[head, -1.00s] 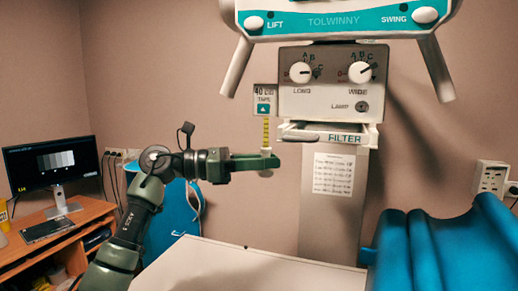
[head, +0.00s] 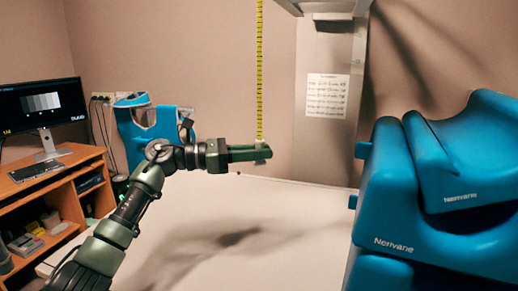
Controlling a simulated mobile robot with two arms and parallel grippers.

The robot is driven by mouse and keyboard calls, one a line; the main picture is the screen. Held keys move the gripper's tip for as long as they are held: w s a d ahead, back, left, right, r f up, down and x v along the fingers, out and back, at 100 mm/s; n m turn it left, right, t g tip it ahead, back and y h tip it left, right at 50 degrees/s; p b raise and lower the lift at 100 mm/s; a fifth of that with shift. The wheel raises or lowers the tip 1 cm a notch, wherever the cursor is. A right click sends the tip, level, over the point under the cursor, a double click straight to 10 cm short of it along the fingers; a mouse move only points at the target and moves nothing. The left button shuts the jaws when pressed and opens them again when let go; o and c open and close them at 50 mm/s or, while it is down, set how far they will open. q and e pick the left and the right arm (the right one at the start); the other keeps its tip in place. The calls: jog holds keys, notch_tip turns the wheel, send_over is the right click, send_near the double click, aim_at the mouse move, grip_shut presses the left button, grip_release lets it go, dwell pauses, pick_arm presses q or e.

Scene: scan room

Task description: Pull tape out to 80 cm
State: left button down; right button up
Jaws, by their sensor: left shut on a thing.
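The yellow measuring tape (head: 259,70) hangs as a long straight vertical strip from above the top edge of the head view. Its housing and readout are out of view, so I cannot read the length. My left gripper (head: 262,151) is shut on the small tab at the tape's lower end. The gripper is level and sits above the pale table top. My right gripper is not in view.
The pale table (head: 290,228) lies below the gripper. Blue cushions (head: 425,200) stand close on the right. A grey column (head: 318,125) with a printed label is behind. A desk (head: 55,165) with a monitor (head: 42,110) is at left.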

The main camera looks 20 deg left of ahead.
aim_at(259, 140)
pick_arm(q)
jog(key=shift+f, duration=0.35)
jog(key=c, duration=1.3)
grip_release()
jog(key=shift+w, duration=0.1)
jog(key=shift+r, duration=0.1)
notch_tip(259, 140, up, 20)
jog(key=shift+f, duration=0.1)
